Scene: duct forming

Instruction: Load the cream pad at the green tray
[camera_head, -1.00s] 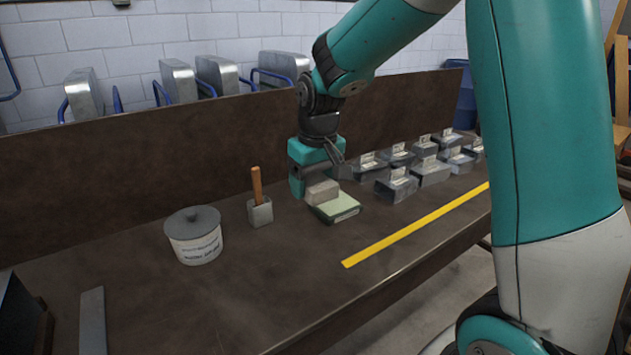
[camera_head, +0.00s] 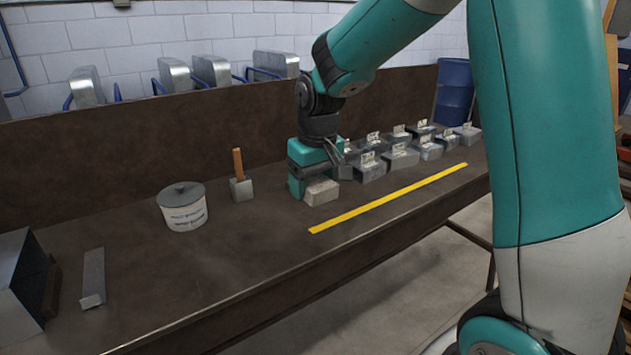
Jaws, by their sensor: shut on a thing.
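My gripper (camera_head: 318,178) is low over the brown bench, right of the mallet. It is shut on the cream pad (camera_head: 322,192), a small pale grey-cream block at its front lower side. I cannot tell whether the pad touches anything below it. The green tray does not show now; the gripper and pad may be covering it.
Several grey metal boxes with labels (camera_head: 400,158) stand close on the right. A yellow strip (camera_head: 388,198) runs along the bench (camera_head: 230,262) near its front edge. Left are a wooden-handled mallet (camera_head: 241,188), a lidded tin (camera_head: 184,212) and a grey bar (camera_head: 93,278).

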